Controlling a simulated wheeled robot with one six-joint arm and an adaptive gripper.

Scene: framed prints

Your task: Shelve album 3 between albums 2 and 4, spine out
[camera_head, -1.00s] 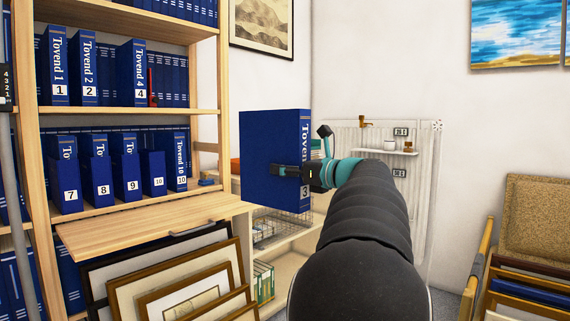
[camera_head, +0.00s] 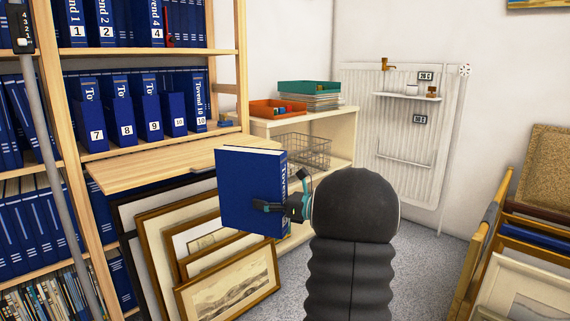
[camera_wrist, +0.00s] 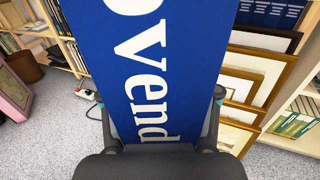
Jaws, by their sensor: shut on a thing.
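A blue album (camera_head: 248,190) with "Tovend" on its spine is in my gripper (camera_head: 282,207), upright and in front of the framed prints. Its spine faces right in the head view; the number is hidden now, but a 3 showed earlier. In the wrist view the album's spine (camera_wrist: 140,60) fills the middle, between my two fingers. Album 2 (camera_head: 104,22) and album 4 (camera_head: 150,22) stand on the upper shelf, spines out, with a gap between them. Album 1 (camera_head: 72,24) is left of album 2. Their tops are cut off by the picture edge.
Albums 7 to 10 (camera_head: 126,118) stand on the shelf below. A wooden pull-out board (camera_head: 160,166) juts out under it, above leaning framed prints (camera_head: 225,285). A low cabinet (camera_head: 325,120) with trays and a radiator (camera_head: 405,150) stand behind.

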